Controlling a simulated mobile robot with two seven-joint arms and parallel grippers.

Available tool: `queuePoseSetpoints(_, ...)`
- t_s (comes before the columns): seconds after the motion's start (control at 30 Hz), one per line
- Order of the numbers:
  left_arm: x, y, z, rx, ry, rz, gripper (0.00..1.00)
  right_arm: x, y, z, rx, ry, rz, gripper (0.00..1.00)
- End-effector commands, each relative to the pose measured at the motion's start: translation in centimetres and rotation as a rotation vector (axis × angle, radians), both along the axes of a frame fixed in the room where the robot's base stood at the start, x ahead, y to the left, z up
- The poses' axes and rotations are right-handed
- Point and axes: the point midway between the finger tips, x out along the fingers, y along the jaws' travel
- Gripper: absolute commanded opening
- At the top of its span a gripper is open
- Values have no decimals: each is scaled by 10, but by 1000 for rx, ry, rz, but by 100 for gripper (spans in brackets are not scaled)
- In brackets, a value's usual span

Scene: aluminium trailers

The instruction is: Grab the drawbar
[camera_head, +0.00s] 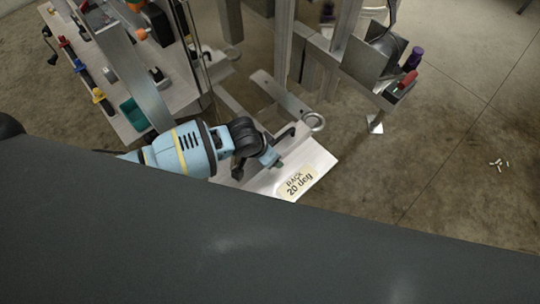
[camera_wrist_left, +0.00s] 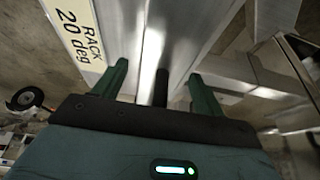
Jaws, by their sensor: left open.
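My left arm comes in from the left in the head view, and its gripper (camera_head: 270,159) is over a pale metal plate (camera_head: 318,163) labelled "RACK 20 deg". In the left wrist view my left gripper (camera_wrist_left: 156,78) is open, its two green fingers apart, with bright metal (camera_wrist_left: 157,35) beyond them. I cannot tell whether they touch it. The drawbar itself is hard to make out. My right gripper is out of view.
Upright aluminium posts (camera_head: 284,40) stand behind the plate. A pale bench (camera_head: 178,92) with tools is at upper left. A bracket holding a red-handled and a purple-capped item (camera_head: 413,58) is at upper right. Concrete floor (camera_head: 450,150) is mostly clear at right.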

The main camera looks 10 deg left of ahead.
Motion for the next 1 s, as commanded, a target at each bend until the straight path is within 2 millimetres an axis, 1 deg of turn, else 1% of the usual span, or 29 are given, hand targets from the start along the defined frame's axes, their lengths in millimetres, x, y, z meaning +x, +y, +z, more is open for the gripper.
queuePoseSetpoints(0.17, 0, 0, 1, -1, -1, 0, 71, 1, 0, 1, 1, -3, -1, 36)
queuePoseSetpoints(0.2, 0, 0, 1, -1, -1, 0, 68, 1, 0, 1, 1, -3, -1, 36)
queuePoseSetpoints(0.7, 0, 0, 1, 0, 0, 0, 3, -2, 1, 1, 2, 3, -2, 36)
queuePoseSetpoints(0.73, 0, 0, 1, 0, 0, 0, 0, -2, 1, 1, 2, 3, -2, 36)
queuePoseSetpoints(1.0, 2, -1, 3, -4, -6, 0, 0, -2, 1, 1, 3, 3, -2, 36)
